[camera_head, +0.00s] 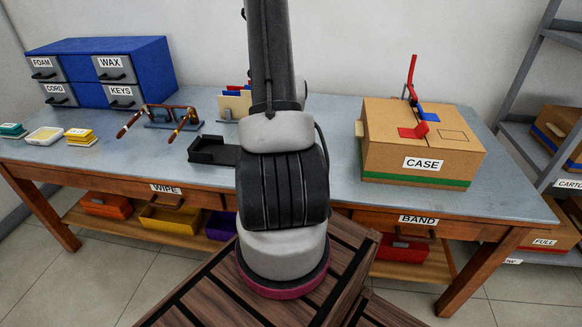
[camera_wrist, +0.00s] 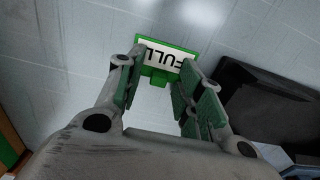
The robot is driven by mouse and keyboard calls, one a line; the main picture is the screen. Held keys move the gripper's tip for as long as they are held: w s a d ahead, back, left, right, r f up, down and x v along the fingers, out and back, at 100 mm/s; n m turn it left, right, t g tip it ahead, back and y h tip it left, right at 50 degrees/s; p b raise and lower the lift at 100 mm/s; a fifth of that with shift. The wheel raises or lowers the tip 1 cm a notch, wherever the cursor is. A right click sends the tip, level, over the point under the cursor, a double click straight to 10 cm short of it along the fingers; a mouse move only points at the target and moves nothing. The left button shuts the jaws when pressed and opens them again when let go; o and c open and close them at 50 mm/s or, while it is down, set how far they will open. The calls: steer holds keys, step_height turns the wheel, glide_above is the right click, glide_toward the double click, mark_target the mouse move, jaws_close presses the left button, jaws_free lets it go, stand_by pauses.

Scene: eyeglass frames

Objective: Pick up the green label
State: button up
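In the head view, my own arm hides the label and the gripper.
A black holder (camera_head: 213,150) lies left of my arm; a dark object (camera_wrist: 265,105) fills the wrist view's right side. The CASE box (camera_head: 420,145) stands right. Glasses (camera_head: 160,117) and blue drawers (camera_head: 140,60) are left. The tabletop (camera_head: 340,140) between arm and box is clear.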

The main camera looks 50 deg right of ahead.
steer(key=c, duration=0.5)
